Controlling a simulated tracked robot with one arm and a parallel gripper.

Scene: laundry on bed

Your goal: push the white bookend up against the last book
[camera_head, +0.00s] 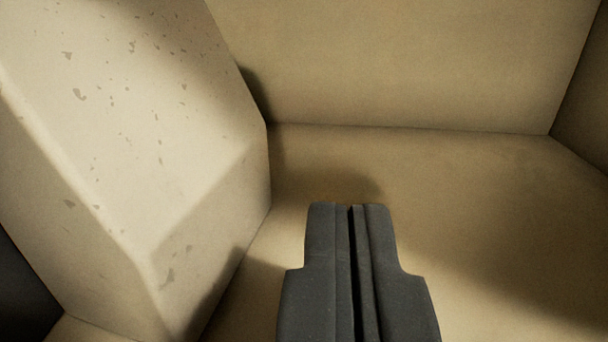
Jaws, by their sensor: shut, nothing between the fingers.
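The white bookend (130,140) is a thick, pale, speckled block with a sloping edge. It fills the left of the view and stands on the shelf floor. My gripper (349,210) is dark grey and shut, with nothing between its fingers. It is to the right of the bookend, with a visible gap between them in the picture. A dark surface (20,295) shows at the lower left beyond the bookend. I cannot tell whether it is a book or whether it touches the bookend.
The beige shelf floor (480,215) is clear to the right of my gripper. A beige back wall (410,65) closes off the far side. A side wall (588,95) stands at the far right. Shadows fall across the floor.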

